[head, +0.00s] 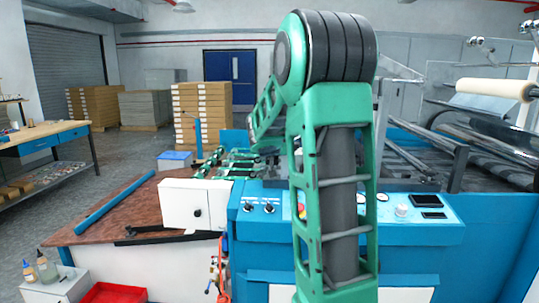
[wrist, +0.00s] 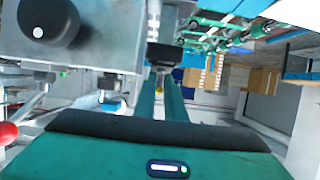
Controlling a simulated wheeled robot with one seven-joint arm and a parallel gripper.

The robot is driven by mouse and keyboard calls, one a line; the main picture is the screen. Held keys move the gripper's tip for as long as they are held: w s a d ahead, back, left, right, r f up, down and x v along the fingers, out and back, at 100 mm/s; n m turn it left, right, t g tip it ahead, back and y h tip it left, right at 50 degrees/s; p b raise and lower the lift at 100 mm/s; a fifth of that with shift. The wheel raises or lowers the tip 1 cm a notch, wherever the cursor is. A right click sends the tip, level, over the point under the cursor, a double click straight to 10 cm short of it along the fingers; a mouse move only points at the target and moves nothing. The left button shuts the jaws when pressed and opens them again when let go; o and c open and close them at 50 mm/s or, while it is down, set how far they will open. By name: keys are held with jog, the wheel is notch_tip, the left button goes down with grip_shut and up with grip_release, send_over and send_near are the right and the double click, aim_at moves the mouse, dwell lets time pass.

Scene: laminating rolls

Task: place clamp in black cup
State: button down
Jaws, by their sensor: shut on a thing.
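My gripper (wrist: 160,84) shows in the wrist view as two narrow teal fingers close together, reaching away from the teal body with a black band. It is shut on a small dark thing with a bit of yellow, seemingly the clamp (wrist: 164,56); its shape is hard to make out. In the head view my green arm hides the gripper and whatever it holds. I cannot make out a black cup in either view.
A grey housing (wrist: 100,35) with a black knob is close at the wrist view's upper left, with a red ball (wrist: 7,133) below. The blue machine panel (head: 430,212), brown worktable (head: 115,210), white box (head: 197,204) and red bin (head: 113,293) show in the head view.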

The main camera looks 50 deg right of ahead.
jog(key=c, duration=1.8)
grip_release()
jog(key=shift+a+f, duration=0.15)
jog(key=shift+f, duration=0.35)
jog(key=shift+s, duration=0.1)
jog(key=v, duration=1.2)
jog(key=shift+r, duration=0.3)
jog(key=s+a+f+n+g+y, duration=0.1)
jog(key=s+a+f+g+y, duration=0.2)
jog(key=s+a+f, duration=0.3)
jog(key=s+a+f+n+g+y, duration=0.1)
jog(key=s+a+f+g+y, duration=0.2)
jog(key=s, duration=1)
jog(key=s+a+f+n+g+y, duration=0.1)
jog(key=s+a+f+g+y, duration=0.2)
jog(key=s+a+f, duration=0.6)
jog(key=shift+s+a+f+n+y, duration=0.1)
jog(key=shift+s+a+y, duration=0.15)
jog(key=shift+a, duration=0.4)
jog(key=shift+s+a+n+y, duration=0.15)
jog(key=shift+a+y, duration=0.15)
jog(key=shift+a, duration=0.35)
jog(key=shift+s+a+f+n+y, duration=0.1)
jog(key=shift+s+a+y, duration=0.15)
jog(key=shift+a, duration=0.4)
